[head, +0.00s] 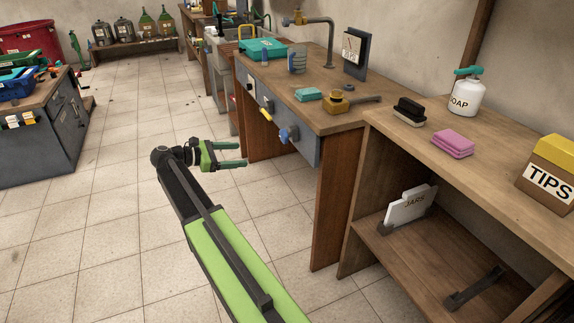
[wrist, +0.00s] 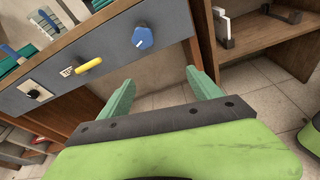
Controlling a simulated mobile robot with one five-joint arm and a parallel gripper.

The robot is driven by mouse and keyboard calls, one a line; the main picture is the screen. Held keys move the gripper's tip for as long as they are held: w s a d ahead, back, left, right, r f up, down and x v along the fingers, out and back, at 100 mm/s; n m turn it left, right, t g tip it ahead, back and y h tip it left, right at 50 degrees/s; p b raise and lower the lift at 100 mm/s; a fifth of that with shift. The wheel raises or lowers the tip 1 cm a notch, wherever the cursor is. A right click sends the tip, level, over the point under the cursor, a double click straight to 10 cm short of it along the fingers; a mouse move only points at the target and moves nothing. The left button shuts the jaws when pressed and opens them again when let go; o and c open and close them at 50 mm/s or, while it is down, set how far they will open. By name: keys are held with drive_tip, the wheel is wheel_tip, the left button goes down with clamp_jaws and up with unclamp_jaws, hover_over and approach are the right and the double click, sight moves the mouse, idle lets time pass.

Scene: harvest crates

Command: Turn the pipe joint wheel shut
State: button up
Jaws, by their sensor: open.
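A round blue knob (head: 290,134) sticks out from the grey front panel (head: 305,147) of the workbench. In the wrist view the blue knob (wrist: 142,37) has a white mark and is above my fingers. A brass-coloured fitting (head: 335,104) with a dark bar lies on the bench top. I cannot tell for sure which of these is the pipe joint wheel. My gripper (head: 243,154) is open and empty, left of the knob and apart from it. Its green fingers also show in the wrist view (wrist: 160,78), pointing below the panel.
A yellow handle (wrist: 88,65) and a black switch (wrist: 36,92) share the panel. A shelf unit (head: 400,148) stands right.

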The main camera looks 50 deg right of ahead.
sight(282, 137)
drive_tip(key=s+d+b, duration=0.1)
drive_tip(key=d, duration=0.5)
drive_tip(key=s+d+n+g+h+b, duration=0.1)
drive_tip(key=s+d, duration=0.1)
drive_tip(key=d, duration=0.5)
drive_tip(key=s+d+n+g+h, duration=0.1)
drive_tip(key=d, duration=0.6)
drive_tip(key=shift+s+r+b, duration=0.35)
drive_tip(key=shift+s+b, duration=0.05)
